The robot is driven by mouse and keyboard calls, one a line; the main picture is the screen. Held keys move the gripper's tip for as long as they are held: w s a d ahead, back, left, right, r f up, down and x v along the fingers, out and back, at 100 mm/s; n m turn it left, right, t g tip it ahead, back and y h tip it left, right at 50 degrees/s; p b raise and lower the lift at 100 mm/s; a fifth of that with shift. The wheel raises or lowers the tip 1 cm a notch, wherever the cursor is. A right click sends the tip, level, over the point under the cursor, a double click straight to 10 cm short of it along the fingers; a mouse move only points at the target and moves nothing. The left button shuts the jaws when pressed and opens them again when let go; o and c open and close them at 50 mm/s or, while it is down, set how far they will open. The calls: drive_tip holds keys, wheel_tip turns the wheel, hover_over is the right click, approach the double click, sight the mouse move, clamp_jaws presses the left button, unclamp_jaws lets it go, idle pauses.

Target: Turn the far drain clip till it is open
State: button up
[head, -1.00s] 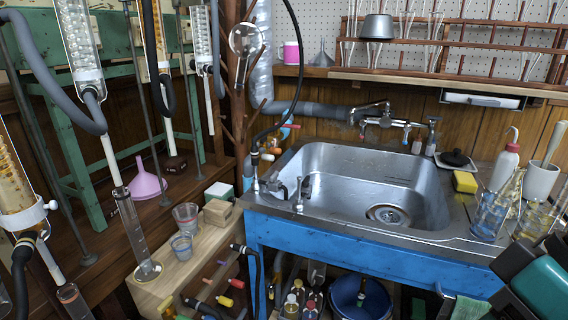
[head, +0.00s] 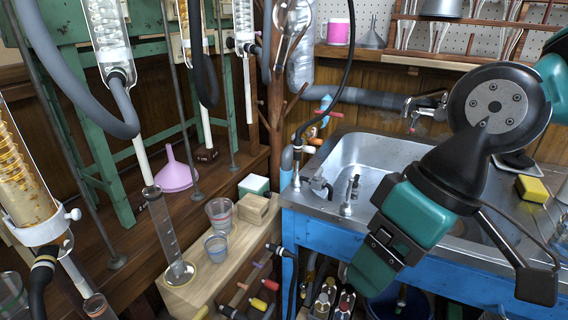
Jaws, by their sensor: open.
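Glass condensers with hoses and white outlet tubes hang on the left. A near condenser (head: 22,185) carries a white collar with a side screw (head: 73,214). Further back are a coiled condenser (head: 106,32) with a grey hose (head: 125,108) and a smaller condenser (head: 244,22) with a white tube (head: 248,92). I cannot make out which small fitting is the far drain clip, nor how it is turned. My gripper (head: 445,270) is open and empty at the right, in front of the sink, well apart from the condensers.
A measuring cylinder (head: 170,236) and two cups stand at the wooden bench's front. A pink funnel (head: 176,176) stands behind them. Green frame legs and thin metal rods crowd the left. The sink (head: 352,155) is partly hidden by my arm.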

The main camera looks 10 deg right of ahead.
drive_tip(key=w+r+m+p, duration=0.45)
drive_tip(key=w+m, duration=0.45)
drive_tip(key=w, duration=0.3)
drive_tip(key=m+t+p, duration=0.3)
drive_tip(key=m+p, duration=0.4)
drive_tip(key=m, duration=1.6)
hover_over(319, 170)
drive_tip(key=s+d, duration=0.4)
drive_tip(key=d, duration=0.2)
drive_tip(key=f, duration=0.1)
drive_tip(key=shift+h, duration=0.3)
drive_tip(key=x, duration=1.7)
drive_tip(key=shift+s+a+f, duration=0.15)
drive_tip(key=shift+s+a, duration=0.05)
drive_tip(key=shift+s, duration=0.15)
drive_tip(key=shift+n, duration=0.3)
drive_tip(key=c, duration=0.9)
